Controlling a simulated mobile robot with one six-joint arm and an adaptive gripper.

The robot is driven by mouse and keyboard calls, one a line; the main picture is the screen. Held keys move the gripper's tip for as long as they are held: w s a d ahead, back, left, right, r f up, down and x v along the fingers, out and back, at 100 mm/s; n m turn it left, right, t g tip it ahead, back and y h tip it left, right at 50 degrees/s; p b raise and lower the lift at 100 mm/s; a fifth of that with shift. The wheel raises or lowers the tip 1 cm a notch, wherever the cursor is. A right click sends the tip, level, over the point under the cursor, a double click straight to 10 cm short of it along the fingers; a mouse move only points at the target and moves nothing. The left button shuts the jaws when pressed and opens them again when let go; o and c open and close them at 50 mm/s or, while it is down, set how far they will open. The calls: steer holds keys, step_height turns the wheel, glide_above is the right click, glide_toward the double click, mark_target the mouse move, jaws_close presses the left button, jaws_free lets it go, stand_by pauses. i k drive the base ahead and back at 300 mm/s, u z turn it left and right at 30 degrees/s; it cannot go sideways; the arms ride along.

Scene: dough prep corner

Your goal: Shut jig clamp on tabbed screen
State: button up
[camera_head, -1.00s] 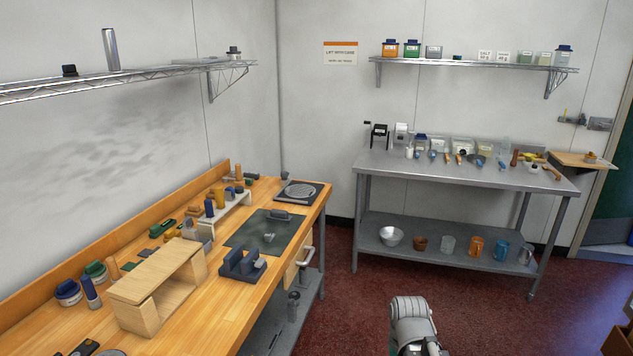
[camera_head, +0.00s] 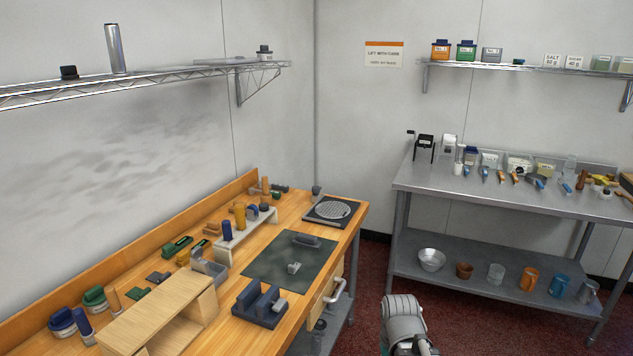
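A round grey mesh screen (camera_head: 334,209) lies on a dark square plate (camera_head: 322,221), which looks like the jig, at the far right end of the wooden bench. A small dark upright part (camera_head: 316,190) stands at the plate's back left corner; it may be the clamp, but it is too small to tell whether it is open or shut. The screen's tab cannot be made out clearly. A grey link of my arm shows at the bottom, right of the bench. My gripper is not in view.
A dark green mat (camera_head: 272,265) with small grey pieces lies before the plate. A dark blue block fixture (camera_head: 259,304) and a wooden box stand nearer. A drawer handle (camera_head: 337,291) juts from the bench front. A steel table (camera_head: 500,196) stands at right; red floor lies between.

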mark_target(315, 190)
steer(key=u, duration=0.1)
steer(key=i, duration=0.85)
steer(key=u, duration=0.15)
